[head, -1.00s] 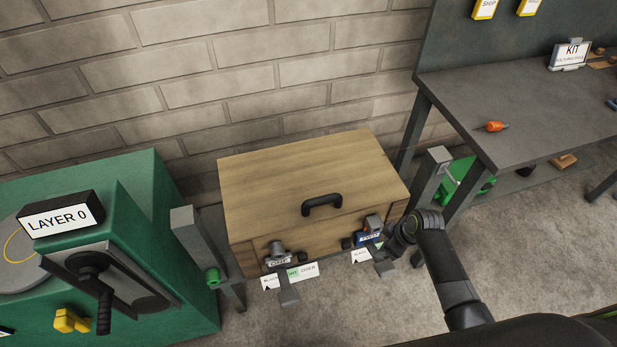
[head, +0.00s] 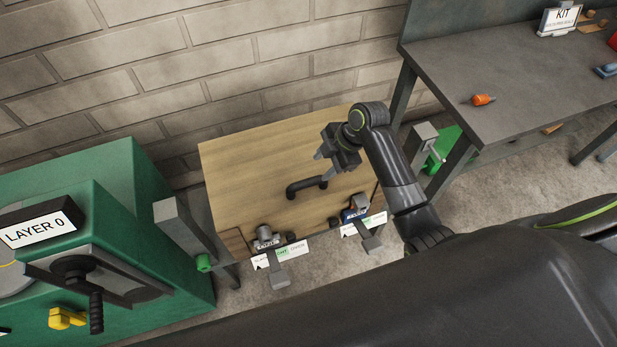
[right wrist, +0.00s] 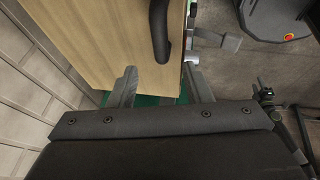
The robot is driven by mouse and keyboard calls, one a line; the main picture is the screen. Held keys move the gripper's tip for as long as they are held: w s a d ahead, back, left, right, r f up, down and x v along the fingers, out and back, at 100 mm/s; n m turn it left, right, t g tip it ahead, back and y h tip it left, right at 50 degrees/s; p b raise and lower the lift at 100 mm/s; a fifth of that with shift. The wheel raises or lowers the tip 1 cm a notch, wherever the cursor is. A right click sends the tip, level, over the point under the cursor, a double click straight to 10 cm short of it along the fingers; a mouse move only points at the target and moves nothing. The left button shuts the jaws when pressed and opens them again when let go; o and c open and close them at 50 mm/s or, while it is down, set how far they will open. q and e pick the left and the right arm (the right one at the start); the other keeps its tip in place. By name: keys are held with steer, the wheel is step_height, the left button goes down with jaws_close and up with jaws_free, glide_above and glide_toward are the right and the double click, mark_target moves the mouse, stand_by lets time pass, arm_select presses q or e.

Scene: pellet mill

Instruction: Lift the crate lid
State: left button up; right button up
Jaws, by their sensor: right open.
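The wooden crate lid (head: 245,165) lies flat and closed on the crate, with a black arched handle (head: 307,187) near its front. In the right wrist view the lid (right wrist: 95,35) fills the upper left and its handle (right wrist: 160,30) shows at the top. My right gripper (head: 326,163) is open and empty above the lid, just behind and right of the handle, apart from it. In the right wrist view its two fingers (right wrist: 161,88) are spread below the handle. Two grey latches (head: 266,240) (head: 355,212) sit at the crate's front. My left gripper does not show.
A green machine (head: 120,200) marked LAYER 0 stands close on the left. Grey posts (head: 178,222) (head: 424,140) flank the crate. A brick wall (head: 270,60) is behind.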

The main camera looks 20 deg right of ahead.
mark_target(308, 182)
steer(key=x, duration=0.9)
steer(key=shift+a+f, duration=0.15)
steer(key=shift+f, duration=0.1)
jaws_close()
